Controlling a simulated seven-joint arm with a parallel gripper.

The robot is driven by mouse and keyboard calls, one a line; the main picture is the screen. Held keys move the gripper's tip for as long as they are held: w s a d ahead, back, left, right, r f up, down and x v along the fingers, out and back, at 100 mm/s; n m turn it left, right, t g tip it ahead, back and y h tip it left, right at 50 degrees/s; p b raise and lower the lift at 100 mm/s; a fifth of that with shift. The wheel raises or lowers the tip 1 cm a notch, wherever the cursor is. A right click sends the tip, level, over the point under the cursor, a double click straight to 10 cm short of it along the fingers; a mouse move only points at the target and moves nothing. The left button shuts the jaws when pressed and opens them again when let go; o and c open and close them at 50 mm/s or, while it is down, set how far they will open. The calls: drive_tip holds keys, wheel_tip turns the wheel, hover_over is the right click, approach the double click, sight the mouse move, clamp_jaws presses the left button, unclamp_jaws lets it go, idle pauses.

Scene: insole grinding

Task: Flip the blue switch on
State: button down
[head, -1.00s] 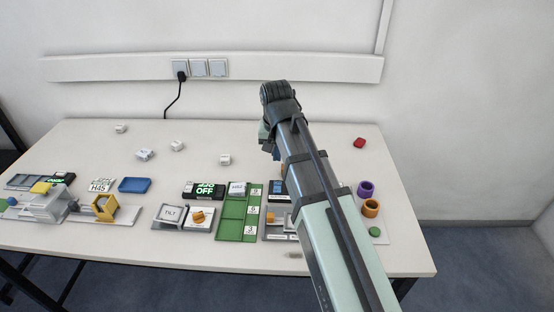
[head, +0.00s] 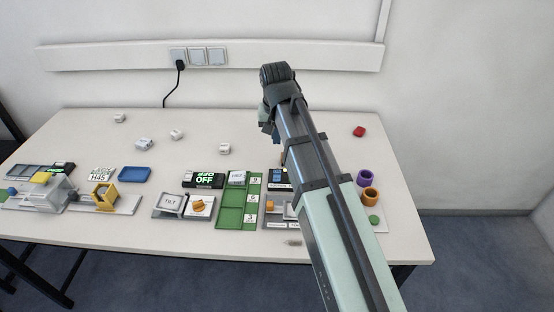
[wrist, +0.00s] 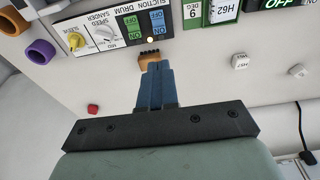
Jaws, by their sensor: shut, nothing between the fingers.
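The control panel (wrist: 115,42) with the suction and drum labels fills the top of the wrist view, seen upside down. It carries a blue switch (wrist: 157,20) and a green switch (wrist: 131,27), each near an ON label; I cannot tell their positions. A small light glows on the panel below the blue switch. My gripper (wrist: 150,62) is shut and empty, its blue fingers pointing at the panel edge by the light, with an orange-brown ridged piece at their tips. Contact is unclear. In the head view my arm partly hides the panel (head: 280,178).
A yellow knob (wrist: 75,41) and a white dial (wrist: 103,34) sit beside the switches. Purple (head: 366,177) and orange (head: 370,196) rings stand right of my arm. A green tray (head: 231,217) lies left of the panel. The table behind is mostly clear, with several small white blocks.

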sight(277, 171)
drive_tip(key=f, duration=0.4)
drive_tip(key=w+f, duration=0.1)
drive_tip(key=f, duration=0.4)
drive_tip(key=w+f, duration=0.1)
drive_tip(key=f, duration=0.3)
drive_tip(key=shift+w+f, duration=0.25)
drive_tip(key=shift+f, duration=0.15)
drive_tip(key=shift+w+f, duration=0.15)
drive_tip(key=shift+f, duration=0.1)
drive_tip(key=shift+s, duration=0.2)
drive_tip(key=shift+s+r, duration=0.15)
drive_tip(key=shift+s, duration=0.45)
drive_tip(key=shift+r, duration=0.1)
wheel_tip(277, 171, up, 14)
drive_tip(key=s, duration=0.2)
drive_tip(key=shift+s+f, duration=0.2)
idle(0.5)
idle(0.4)
